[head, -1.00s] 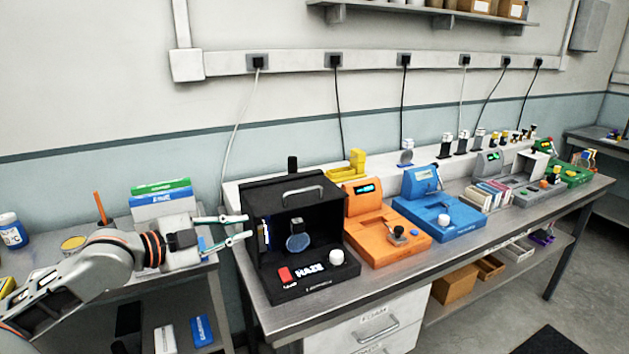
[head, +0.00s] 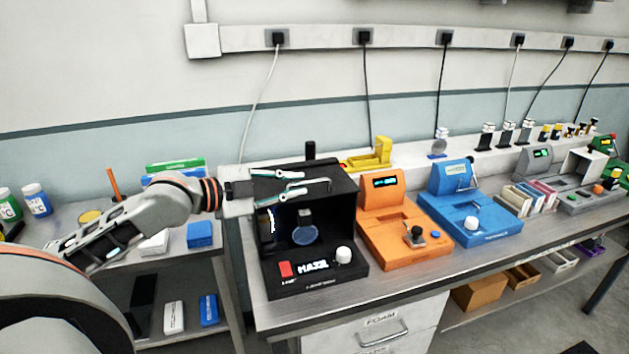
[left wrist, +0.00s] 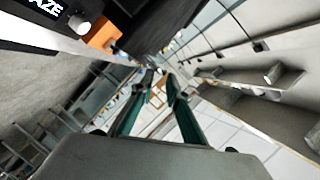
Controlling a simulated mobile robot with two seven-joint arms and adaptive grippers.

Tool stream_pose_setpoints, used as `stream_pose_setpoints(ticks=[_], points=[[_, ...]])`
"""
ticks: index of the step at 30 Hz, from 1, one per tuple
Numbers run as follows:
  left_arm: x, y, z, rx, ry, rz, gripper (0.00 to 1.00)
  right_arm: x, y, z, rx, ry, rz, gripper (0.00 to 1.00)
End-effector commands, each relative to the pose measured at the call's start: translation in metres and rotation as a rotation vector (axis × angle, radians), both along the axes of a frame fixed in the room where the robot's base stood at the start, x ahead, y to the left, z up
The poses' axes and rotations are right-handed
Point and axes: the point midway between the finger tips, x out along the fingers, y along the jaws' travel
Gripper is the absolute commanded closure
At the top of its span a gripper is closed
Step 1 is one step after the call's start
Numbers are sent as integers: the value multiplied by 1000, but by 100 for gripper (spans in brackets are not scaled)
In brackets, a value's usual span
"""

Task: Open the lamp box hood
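The black lamp box (head: 285,278) stands at the left end of the bench, labelled HAZE, with a red switch and a white knob on its front base. Its hood (head: 342,205) is down over a round lens (head: 305,235). A grey bar handle (head: 329,184) sits on the hood. My left gripper (head: 303,182) is over the hood's top, its two fingers apart, tips close to the handle; I cannot tell whether they touch it. In the left wrist view the fingers (left wrist: 160,85) are spread, with part of the lamp box's label (left wrist: 43,10) at top left. My right gripper is not in view.
An orange device (head: 400,245) and a blue device (head: 475,220) stand right of the lamp box. A yellow piece (head: 372,155) is behind it. A lower side shelf with bottles (head: 37,200) and small boxes is on the left.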

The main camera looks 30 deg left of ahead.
Motion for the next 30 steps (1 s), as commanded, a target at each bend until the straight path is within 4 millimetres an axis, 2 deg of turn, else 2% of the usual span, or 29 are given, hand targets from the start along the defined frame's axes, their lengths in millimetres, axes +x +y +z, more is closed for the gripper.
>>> stream_pose_setpoints(ticks=[16, 29, 30], points=[[47, -19, -9, -4, -2, 1, 85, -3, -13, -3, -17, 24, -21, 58], [52, -22, -12, 1, 0, -1, 85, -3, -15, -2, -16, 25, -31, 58], [52, -22, -12, 1, 0, -1, 93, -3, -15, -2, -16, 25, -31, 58]])
